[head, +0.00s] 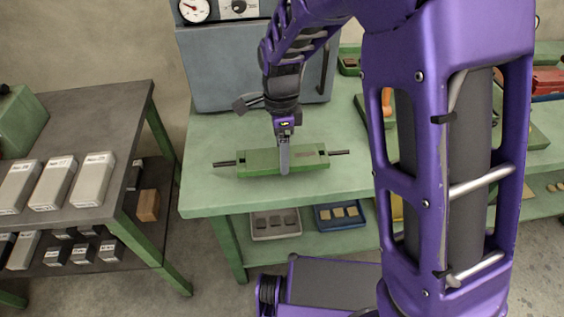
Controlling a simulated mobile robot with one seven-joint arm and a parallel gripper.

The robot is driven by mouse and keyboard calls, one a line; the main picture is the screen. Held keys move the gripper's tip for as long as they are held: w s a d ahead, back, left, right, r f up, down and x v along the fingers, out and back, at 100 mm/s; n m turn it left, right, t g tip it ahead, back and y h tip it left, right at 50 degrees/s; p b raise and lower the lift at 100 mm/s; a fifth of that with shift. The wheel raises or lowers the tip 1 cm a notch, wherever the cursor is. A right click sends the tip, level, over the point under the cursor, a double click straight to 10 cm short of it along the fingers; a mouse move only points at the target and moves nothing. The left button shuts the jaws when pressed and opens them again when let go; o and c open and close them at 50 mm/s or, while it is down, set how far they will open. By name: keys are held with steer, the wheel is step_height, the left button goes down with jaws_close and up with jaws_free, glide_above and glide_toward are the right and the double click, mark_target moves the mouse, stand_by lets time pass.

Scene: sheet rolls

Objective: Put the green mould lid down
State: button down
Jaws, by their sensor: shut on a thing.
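The green mould lid (255,163) is a long, flat green block with a dark rod sticking out at each end. It lies level at the table's left part in the head view. My gripper (284,165) points straight down over its middle and is shut on it. The fingers cover part of the lid. Whether the lid touches the green table top (215,196) or hangs just above it, I cannot tell.
A grey-blue machine with a gauge (215,75) stands behind the lid. A dark side table (85,120) with several pale blocks is at the left. Trays (275,223) sit on the shelf below. Free table top lies left and in front of the lid.

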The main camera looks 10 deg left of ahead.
steer(key=shift+f+b, duration=0.35)
steer(key=shift+f, duration=1.55)
jaws_free()
steer(key=shift+f, duration=0.15)
steer(key=r, duration=0.4)
steer(key=r+p, duration=0.1)
steer(key=r, duration=0.3)
steer(key=w+r+p, duration=0.1)
steer(key=r, duration=0.3)
steer(key=shift+a+r, duration=0.1)
steer(key=shift+a, duration=0.05)
